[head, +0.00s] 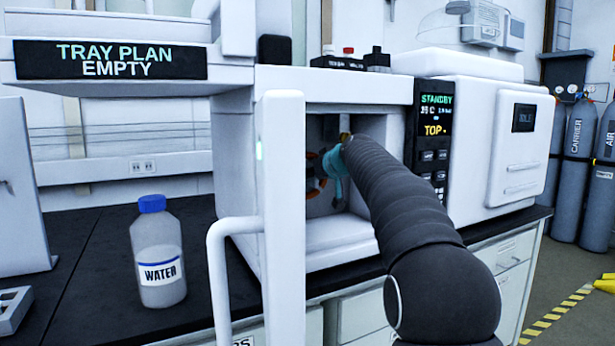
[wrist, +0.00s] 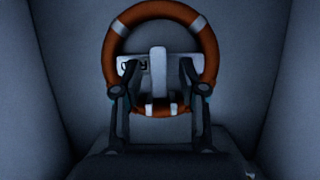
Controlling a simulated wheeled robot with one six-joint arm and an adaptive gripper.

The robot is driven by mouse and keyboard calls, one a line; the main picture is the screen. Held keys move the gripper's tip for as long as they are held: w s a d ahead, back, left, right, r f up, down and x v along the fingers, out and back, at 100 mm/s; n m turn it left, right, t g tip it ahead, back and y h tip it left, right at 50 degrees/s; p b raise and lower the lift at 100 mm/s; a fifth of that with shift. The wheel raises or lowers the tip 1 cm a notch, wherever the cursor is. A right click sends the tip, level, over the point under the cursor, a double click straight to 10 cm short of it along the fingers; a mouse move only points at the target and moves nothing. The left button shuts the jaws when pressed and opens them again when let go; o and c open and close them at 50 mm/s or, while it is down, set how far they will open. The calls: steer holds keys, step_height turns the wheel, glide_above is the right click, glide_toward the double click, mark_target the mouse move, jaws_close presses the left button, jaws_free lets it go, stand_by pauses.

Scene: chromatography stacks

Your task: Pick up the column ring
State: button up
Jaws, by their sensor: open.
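The column ring (wrist: 209,45) is an orange-brown ring with pale bands. In the wrist view it stands upright in front of a pale bracket (wrist: 158,72) with a small dark label, inside a grey compartment. My gripper (wrist: 158,72) is open, with its two dark fingers apart on either side of the bracket's middle bar, overlapping the lower part of the ring. I cannot tell whether the fingers touch the ring. In the head view my arm reaches into the open white oven chamber (head: 335,238). Small orange parts show there beside my teal wrist, and my fingers are mostly hidden.
The chamber's side walls stand close on both sides. Its open white door (head: 281,200) with a handle (head: 215,270) stands left of my arm. A water bottle (head: 158,250) is on the dark bench (head: 85,300). A control panel (head: 433,130) is right of the opening.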

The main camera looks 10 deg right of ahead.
jaws_close()
steer(key=shift+r, duration=0.15)
